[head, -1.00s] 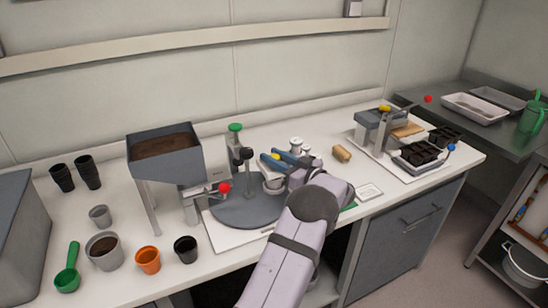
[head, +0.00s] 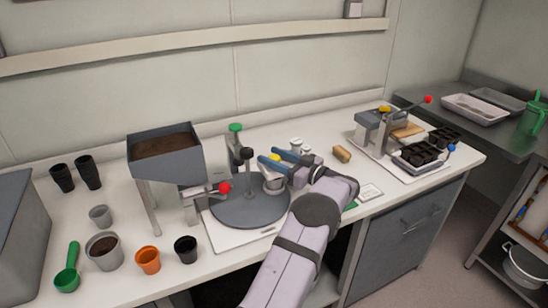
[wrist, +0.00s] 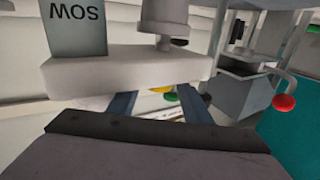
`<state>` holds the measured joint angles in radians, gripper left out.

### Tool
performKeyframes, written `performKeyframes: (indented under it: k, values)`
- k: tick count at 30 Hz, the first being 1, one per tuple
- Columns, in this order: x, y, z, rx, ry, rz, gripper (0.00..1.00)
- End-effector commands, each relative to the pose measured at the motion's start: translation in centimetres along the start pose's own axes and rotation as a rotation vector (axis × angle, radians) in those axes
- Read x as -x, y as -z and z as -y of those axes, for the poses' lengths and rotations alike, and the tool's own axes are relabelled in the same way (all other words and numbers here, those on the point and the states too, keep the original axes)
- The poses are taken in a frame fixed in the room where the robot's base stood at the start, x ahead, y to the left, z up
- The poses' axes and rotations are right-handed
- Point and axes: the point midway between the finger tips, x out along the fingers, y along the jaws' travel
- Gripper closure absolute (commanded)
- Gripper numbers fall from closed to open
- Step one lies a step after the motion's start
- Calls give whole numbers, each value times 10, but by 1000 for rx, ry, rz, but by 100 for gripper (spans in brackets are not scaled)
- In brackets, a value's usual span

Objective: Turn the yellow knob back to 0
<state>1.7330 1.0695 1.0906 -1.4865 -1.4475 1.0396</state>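The yellow knob (head: 274,157) shows as a small yellow patch between the blue fingers of my gripper (head: 272,160), above the round grey turntable (head: 238,212). My gripper is open, with a gap between its two fingertips. In the wrist view the two blue fingers (wrist: 160,104) stand apart, and a yellow patch (wrist: 158,90) shows between them beyond a pale block (wrist: 125,72). I cannot tell whether either finger touches the knob. The knob's pointer and scale cannot be read. Another yellow part (head: 384,108) tops the machine at the right.
A grey soil hopper (head: 165,157) and a red-tipped lever (head: 224,188) stand left of the turntable. A green-topped post (head: 235,128) stands behind it. White bottles (head: 297,143) and a tan cylinder (head: 342,153) stand close to my gripper. Pots line the front left.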

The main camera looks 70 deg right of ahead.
Motion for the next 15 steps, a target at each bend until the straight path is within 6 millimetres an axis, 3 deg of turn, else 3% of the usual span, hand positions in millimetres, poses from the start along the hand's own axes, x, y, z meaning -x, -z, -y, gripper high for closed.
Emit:
performKeyframes:
  k: [15]
  values:
    - [1, 1, -3, 5, -16, 0, 52]
